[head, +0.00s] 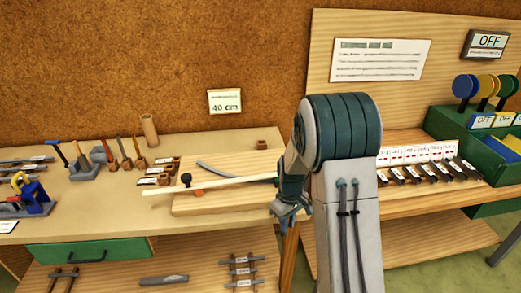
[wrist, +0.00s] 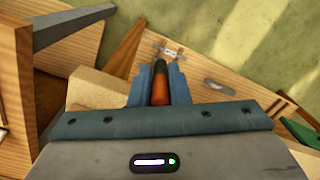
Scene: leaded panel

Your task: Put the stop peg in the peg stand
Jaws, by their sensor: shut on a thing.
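My gripper (head: 287,212) is low in front of the bench's front edge in the head view. In the wrist view its blue-grey fingers (wrist: 160,76) are shut on a small peg with an orange body and a dark end (wrist: 160,90), which I take as the stop peg. The peg does not show clearly in the head view. Small wooden holders (head: 160,172) with labels stand at the left of the board, but I cannot tell which thing is the peg stand.
Tools in holders (head: 103,153) stand at left. Labelled blocks (head: 415,175) and green bins (head: 470,140) are at right. Lower shelves hold racks.

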